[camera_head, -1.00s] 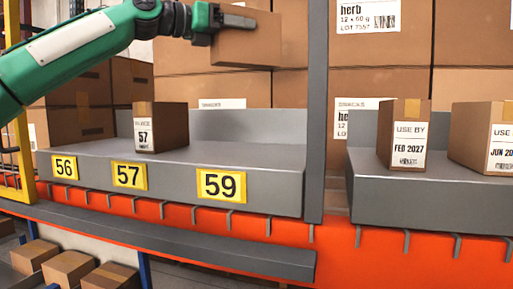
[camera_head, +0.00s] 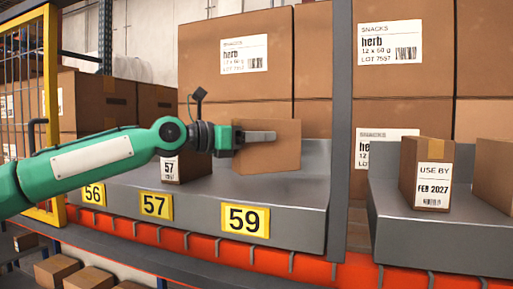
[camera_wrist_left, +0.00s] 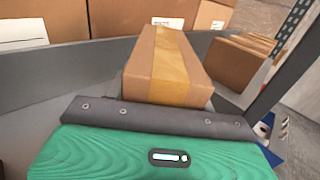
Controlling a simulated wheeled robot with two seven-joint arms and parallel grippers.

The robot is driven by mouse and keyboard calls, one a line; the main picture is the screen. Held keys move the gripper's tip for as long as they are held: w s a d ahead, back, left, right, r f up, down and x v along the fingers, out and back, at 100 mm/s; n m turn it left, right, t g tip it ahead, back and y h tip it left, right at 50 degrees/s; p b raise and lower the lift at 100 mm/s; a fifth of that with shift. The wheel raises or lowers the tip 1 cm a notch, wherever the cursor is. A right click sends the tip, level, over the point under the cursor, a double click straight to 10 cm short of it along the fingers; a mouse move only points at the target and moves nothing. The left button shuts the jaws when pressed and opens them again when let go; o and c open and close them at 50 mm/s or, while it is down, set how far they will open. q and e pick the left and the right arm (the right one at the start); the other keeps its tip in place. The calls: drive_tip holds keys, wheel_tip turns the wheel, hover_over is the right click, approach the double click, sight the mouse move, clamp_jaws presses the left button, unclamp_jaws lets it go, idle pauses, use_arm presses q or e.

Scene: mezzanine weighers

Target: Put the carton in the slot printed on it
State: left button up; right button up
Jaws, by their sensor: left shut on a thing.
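My left gripper (camera_head: 256,137) is shut on a plain brown carton (camera_head: 272,154), which is upright, low over the grey shelf (camera_head: 290,195) behind the yellow 59 label (camera_head: 246,219). I cannot tell whether its base touches the shelf. No print shows on its visible face. In the left wrist view the carton (camera_wrist_left: 185,65) has a tape strip along its top. Another carton (camera_head: 192,160), labelled 57, stands behind the yellow 57 label (camera_head: 156,205), partly hidden by my gripper. A yellow 56 label (camera_head: 95,194) is at the left. My right gripper is not in view.
A grey upright post (camera_head: 341,130) separates this shelf from a right shelf (camera_head: 440,235) bearing a "USE BY FEB 2027" carton (camera_head: 408,165) and another. Large herb boxes (camera_head: 235,50) are stacked behind. The shelf behind the 56 label looks clear.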

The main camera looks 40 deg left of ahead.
sight(236, 152)
use_arm(q)
wheel_tip(236, 152, down, 3)
drive_tip(key=shift+w+f+p, duration=0.1)
drive_tip(key=shift+p, duration=0.4)
drive_tip(key=shift+f, duration=0.15)
drive_tip(key=o, duration=1.4)
drive_tip(key=shift+b+v, duration=0.85)
drive_tip(key=shift+v, duration=0.15)
drive_tip(key=b+v, duration=0.5)
drive_tip(key=v, duration=0.2)
drive_tip(key=shift+b+v, duration=0.9)
drive_tip(key=shift+v, duration=0.65)
